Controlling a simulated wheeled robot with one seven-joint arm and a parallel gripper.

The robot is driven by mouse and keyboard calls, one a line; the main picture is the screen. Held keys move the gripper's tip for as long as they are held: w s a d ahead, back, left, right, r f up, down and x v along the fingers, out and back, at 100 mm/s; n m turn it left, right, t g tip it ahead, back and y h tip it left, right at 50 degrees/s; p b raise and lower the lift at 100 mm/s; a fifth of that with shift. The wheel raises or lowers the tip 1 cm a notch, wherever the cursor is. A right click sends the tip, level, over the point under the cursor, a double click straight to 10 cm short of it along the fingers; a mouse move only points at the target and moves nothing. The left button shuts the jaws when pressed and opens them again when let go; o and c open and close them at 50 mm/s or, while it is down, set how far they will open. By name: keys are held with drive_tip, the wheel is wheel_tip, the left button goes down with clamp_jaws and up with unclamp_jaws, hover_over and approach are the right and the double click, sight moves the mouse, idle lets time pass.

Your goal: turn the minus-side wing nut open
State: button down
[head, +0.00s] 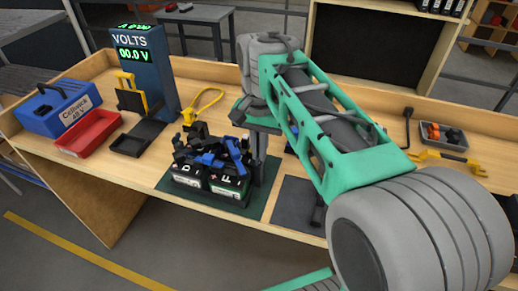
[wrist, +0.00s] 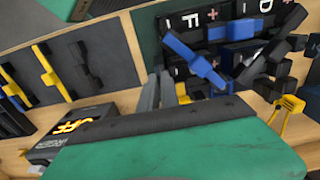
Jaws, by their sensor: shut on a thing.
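Two black batteries (head: 212,184) stand side by side on the green mat (head: 262,199), marked D and F on the front. Blue and black clamps and levers crowd their tops; the wrist view shows a blue lever (wrist: 190,57) by the F, plus and minus marks. I cannot make out the minus-side wing nut. My gripper (head: 259,157) reaches down at the right side of battery F. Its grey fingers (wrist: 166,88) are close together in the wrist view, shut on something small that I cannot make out.
A volt meter post (head: 145,62), a blue case (head: 58,106) and a red tray (head: 88,132) stand at the left. A dark mat (head: 293,207) is to the right. A grey bin (head: 443,136) stands far right.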

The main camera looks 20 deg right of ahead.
drive_tip(key=shift+n, duration=0.3)
drive_tip(key=n, duration=0.9)
drive_tip(key=shift+a, duration=0.15)
drive_tip(key=n, duration=0.4)
drive_tip(key=shift+a+n, duration=0.1)
drive_tip(key=shift+n, duration=2.1)
drive_tip(key=c, duration=1.6)
unclamp_jaws()
